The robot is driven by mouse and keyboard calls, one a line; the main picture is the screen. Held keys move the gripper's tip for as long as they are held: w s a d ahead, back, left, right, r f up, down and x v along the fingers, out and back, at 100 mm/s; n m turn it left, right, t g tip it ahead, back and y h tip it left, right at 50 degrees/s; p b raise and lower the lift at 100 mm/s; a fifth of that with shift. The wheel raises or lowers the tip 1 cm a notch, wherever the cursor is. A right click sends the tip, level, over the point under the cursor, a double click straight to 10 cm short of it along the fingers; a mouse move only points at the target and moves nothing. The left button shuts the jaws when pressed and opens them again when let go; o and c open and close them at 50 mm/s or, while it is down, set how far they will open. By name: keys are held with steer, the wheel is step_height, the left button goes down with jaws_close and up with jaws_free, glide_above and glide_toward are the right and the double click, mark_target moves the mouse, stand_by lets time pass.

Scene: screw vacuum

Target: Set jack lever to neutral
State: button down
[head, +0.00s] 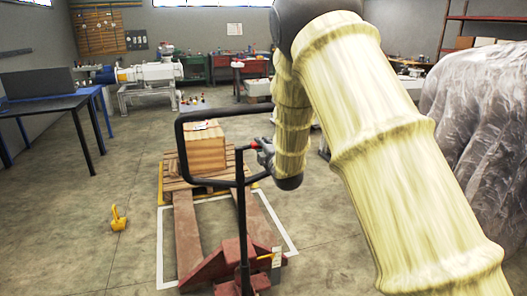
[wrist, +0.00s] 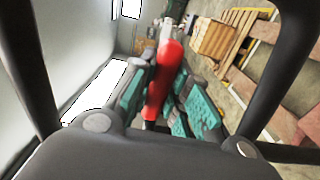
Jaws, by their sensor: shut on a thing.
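The pallet jack has a black loop handle (head: 181,150) on an upright black post, above a red base (head: 222,268). Its red jack lever (head: 256,144) sits at the right side of the loop by the post. In the wrist view the red lever (wrist: 163,80) runs between the teal finger pads. My gripper (head: 264,152) is closed around the lever, partly hidden by my arm in the head view. The lever's exact setting cannot be read.
A wooden crate (head: 205,151) stands on a pallet (head: 176,184) beyond the handle. A small yellow object (head: 118,218) lies on the floor at left. A plastic-covered bulk (head: 480,120) stands at right. The left floor is mostly clear.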

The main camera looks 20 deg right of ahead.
steer(key=shift+r, duration=0.1)
stand_by(0.4)
steer(key=c, duration=1.4)
jaws_free()
steer(key=shift+o, duration=0.2)
steer(key=shift+s, duration=0.1)
steer(key=s, duration=1.1)
steer(key=shift+s+d, duration=0.2)
steer(key=shift+s, duration=0.2)
